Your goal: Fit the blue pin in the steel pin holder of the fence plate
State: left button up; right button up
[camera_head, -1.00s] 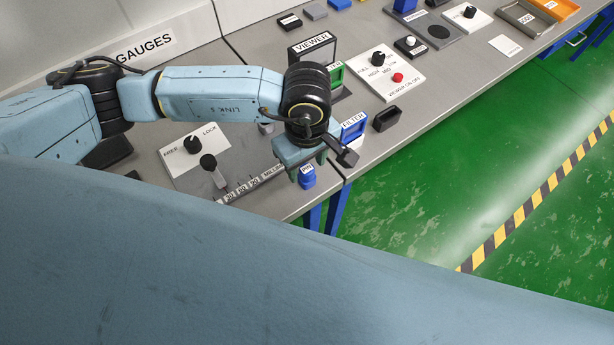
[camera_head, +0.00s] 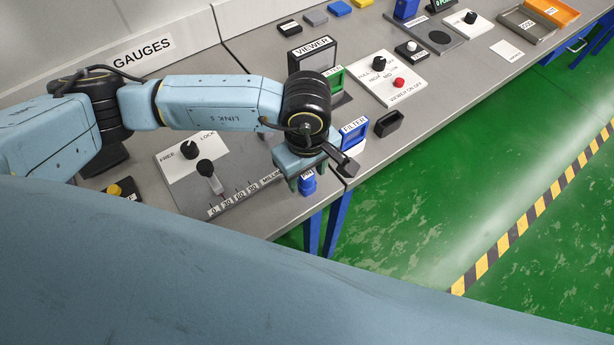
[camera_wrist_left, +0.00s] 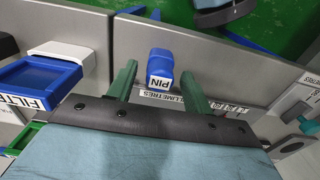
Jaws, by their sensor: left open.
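The blue pin (camera_head: 308,185), labelled PIN, stands near the front edge of the bench in the head view. It also shows in the left wrist view (camera_wrist_left: 160,66). My left gripper (camera_head: 306,176) is open above it. In the wrist view, its two green fingers (camera_wrist_left: 158,80) lie on either side of the pin, with gaps on both sides. The grey fence plate (camera_head: 232,198) with a millimetre scale lies to the left of the pin. I cannot make out the steel pin holder; my left arm covers part of that area. My right gripper is not in view.
A black-knobbed lever (camera_head: 207,174) stands on the plate beside a FREE/LOCK knob panel (camera_head: 189,150). A blue FILTER holder (camera_head: 354,131) and a black box (camera_head: 389,124) are right of the gripper. The viewer (camera_head: 312,50) stands behind. Green floor lies beyond the bench edge.

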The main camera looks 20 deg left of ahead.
aim_at(307, 174)
pick_arm(q)
jog(key=shift+b, duration=0.4)
dwell(0.6)
grip_shut()
dwell(0.4)
jog(key=shift+r, duration=0.1)
jog(key=shift+r+p, duration=1.6)
jog(key=shift+r, duration=1.35)
